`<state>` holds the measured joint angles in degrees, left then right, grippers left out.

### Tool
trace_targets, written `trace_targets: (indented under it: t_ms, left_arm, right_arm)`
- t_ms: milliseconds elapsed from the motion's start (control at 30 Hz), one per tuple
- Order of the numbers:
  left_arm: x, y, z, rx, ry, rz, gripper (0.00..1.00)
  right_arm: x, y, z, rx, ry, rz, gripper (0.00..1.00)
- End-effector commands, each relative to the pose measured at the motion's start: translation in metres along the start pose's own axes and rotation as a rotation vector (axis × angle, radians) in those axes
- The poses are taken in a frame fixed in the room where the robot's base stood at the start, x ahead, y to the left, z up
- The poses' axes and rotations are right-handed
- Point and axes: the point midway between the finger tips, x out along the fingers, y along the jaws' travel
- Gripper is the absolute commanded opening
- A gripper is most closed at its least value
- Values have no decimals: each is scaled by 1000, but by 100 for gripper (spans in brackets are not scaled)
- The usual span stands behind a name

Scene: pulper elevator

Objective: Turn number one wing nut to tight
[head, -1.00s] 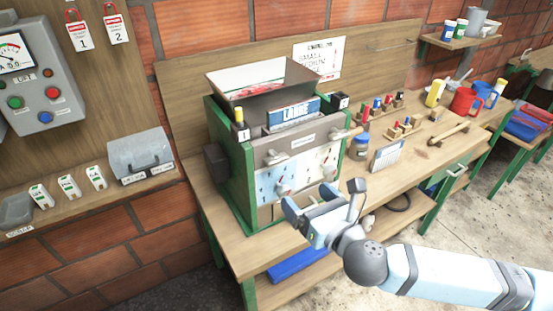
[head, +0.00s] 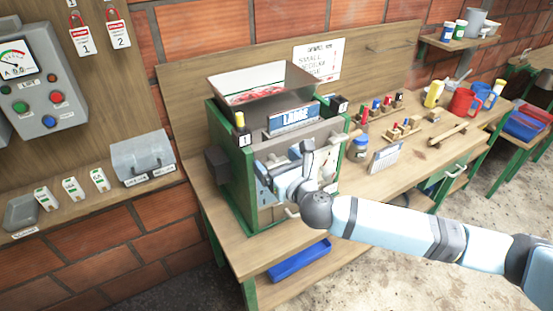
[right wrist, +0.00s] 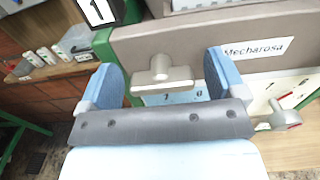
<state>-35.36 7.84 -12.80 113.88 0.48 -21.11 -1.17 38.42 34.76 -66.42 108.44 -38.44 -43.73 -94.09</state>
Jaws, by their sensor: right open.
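The number one wing nut (right wrist: 162,72) is a grey, T-shaped piece on the front of the machine's grey bar (right wrist: 190,42), below the black label 1 (right wrist: 98,12). Its wide bar lies roughly level in the right wrist view. My right gripper (right wrist: 166,78) is open, with one blue finger on each side of the nut and a visible gap to both. In the head view my right gripper (head: 286,162) is at the upper left of the machine's front and hides part of it. My left gripper is not in view.
The green-framed machine (head: 226,170) stands on a wooden bench with a blue LARGE sign (head: 293,117) and hopper (head: 262,85). A grey knob with a red mark (right wrist: 284,118) sits right of my gripper.

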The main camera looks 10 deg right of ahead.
Motion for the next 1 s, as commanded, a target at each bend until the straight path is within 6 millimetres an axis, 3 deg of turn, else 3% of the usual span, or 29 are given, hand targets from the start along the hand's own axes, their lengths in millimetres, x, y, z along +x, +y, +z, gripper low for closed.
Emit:
trace_targets:
  t_ms: [333, 500, 567, 1000]
  left_arm:
    - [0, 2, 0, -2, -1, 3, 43]
    - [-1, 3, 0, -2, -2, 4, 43]
    - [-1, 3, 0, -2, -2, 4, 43]
    - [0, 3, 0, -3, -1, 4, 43]
  right_arm:
    - [4, 0, 0, 1, 1, 0, 89]
    - [4, 0, 0, 1, 1, 0, 50]
    - [4, 0, 0, 1, 1, 0, 40]
    - [4, 0, -1, 91, 1, 1, 40]
